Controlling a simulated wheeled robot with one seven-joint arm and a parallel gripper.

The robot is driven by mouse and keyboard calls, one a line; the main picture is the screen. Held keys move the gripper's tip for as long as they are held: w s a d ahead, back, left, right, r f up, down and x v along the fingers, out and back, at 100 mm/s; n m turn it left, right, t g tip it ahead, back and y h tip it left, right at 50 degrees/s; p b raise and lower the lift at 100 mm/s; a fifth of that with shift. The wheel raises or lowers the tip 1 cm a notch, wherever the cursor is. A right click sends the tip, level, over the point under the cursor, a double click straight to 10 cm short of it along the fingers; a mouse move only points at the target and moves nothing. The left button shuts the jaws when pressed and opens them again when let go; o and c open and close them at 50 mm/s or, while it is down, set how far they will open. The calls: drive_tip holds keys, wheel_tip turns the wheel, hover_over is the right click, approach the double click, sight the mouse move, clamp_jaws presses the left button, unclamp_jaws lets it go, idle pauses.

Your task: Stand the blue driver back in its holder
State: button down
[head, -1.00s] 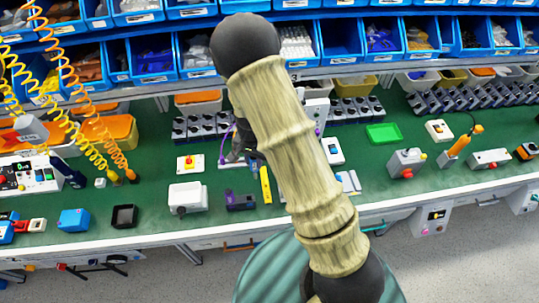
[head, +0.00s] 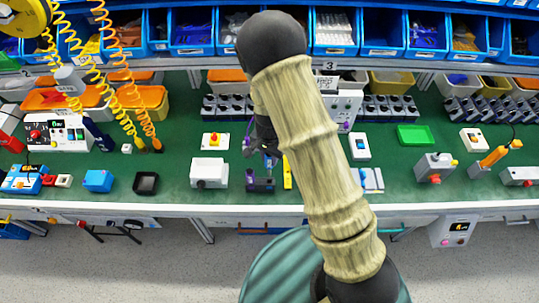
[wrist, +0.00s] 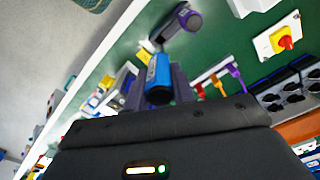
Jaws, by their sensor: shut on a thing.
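The blue driver (wrist: 158,78) is held between the fingers of my gripper (wrist: 158,92), its round blue end showing in the wrist view. Beside the gripper in the wrist view are red, yellow and purple handle-like pieces (wrist: 218,80) in a row. They may belong to the driver holder, but its body is mostly hidden. The driver is apart from them in that picture.
A dark block with a purple round part (head: 260,182) lies near the bench's front edge, beside a yellow piece (head: 287,172). A white box (head: 209,173) and a red-and-yellow switch box (head: 214,141) stand to the left. Dark switch racks (head: 228,108) stand behind. Green bench (head: 330,200) shows between.

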sight(269, 175)
wheel_tip(269, 175, down, 4)
drive_tip(key=shift+w+r+b, duration=0.15)
drive_tip(key=shift+b, duration=0.8)
drive_tip(key=shift+a, duration=0.1)
drive_tip(key=shift+s, duration=0.2)
drive_tip(key=shift+w+d, duration=0.1)
drive_tip(key=shift+d, duration=0.1)
drive_tip(key=shift+a, duration=0.15)
drive_tip(key=shift+f+b, duration=2.4)
drive_tip(key=shift+f, duration=1.15)
drive_tip(key=c, duration=1.1)
unclamp_jaws()
